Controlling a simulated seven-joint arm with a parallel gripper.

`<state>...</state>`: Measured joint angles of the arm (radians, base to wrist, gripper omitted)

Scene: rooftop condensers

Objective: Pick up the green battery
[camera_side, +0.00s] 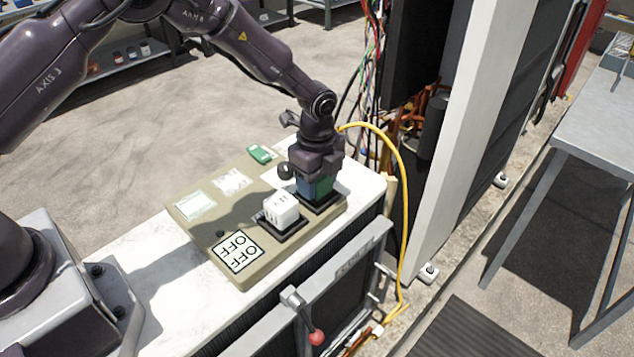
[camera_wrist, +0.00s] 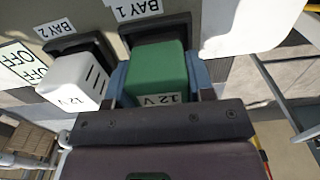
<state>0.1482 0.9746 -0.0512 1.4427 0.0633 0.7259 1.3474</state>
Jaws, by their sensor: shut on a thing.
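The green battery (camera_wrist: 155,75) is marked 12 V and sits at the black tray labelled BAY 1 (camera_wrist: 150,27) in the wrist view. My gripper (camera_wrist: 158,85) is shut on it, with a blue finger on each side. In the side view, my gripper (camera_side: 317,180) points down over the green battery (camera_side: 322,187), mostly hiding it. The battery looks upright and at its tray (camera_side: 325,203); I cannot tell whether it is clear of the tray floor.
A white 12 V battery (camera_side: 281,209) stands close beside it in the BAY 2 tray (camera_side: 290,231). The beige board (camera_side: 215,235) also carries an OFF label (camera_side: 238,251) and a small green item (camera_side: 261,154). A yellow cable (camera_side: 404,190) hangs to the right.

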